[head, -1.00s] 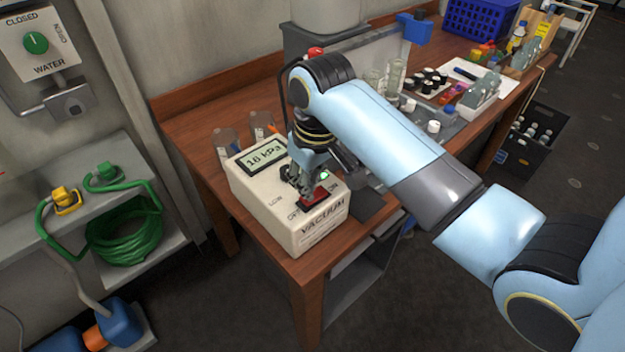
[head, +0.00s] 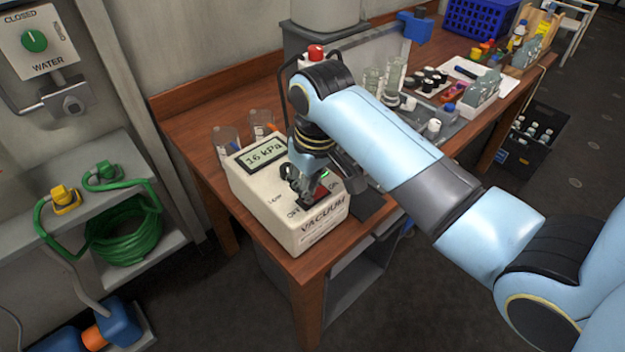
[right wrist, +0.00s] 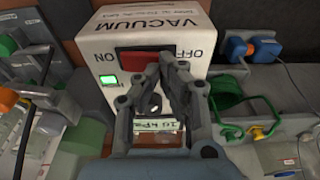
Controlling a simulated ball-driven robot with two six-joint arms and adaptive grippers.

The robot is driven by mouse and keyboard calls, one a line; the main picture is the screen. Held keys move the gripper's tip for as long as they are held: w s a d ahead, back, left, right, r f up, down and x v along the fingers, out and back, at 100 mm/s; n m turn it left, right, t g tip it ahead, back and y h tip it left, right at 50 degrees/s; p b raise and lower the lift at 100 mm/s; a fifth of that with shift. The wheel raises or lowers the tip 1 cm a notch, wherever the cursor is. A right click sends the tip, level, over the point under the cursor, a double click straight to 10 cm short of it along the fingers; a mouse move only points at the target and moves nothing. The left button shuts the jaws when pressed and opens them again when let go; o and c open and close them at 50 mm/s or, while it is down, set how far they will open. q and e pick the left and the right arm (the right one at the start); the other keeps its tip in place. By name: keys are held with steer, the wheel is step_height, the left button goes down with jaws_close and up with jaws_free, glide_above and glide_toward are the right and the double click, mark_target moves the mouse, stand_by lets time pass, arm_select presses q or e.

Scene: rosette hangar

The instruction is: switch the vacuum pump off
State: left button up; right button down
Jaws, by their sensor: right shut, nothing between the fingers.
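The vacuum pump (head: 262,200) is a cream box at the table's near corner. Its display (head: 262,152) reads 16 kPa. Its red rocker switch (head: 318,191) is partly hidden by my right gripper (head: 304,203). In the right wrist view the pump is upside down, with the red switch (right wrist: 138,61) between ON on the left and OFF on the right. The green lamp (right wrist: 108,80) is lit. My right gripper (right wrist: 171,58) is shut and empty, its tips at the OFF end of the switch. I cannot tell whether they touch it. My left gripper is out of view.
Two clear beakers (head: 226,138) stand behind the pump. Bottles and a tray crowd the table (head: 180,115) to the right. A water valve (head: 35,41) is on the left wall, above a shelf with a green hose (head: 125,240).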

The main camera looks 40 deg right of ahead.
steer(key=shift+f, duration=0.25)
steer(key=shift+r, duration=0.1)
step_height(320, 180, up, 2)
steer(key=shift+r+p, duration=0.15)
steer(key=shift+p, duration=0.7)
steer(key=shift+r, duration=2.3)
steer(key=shift+s, duration=0.1)
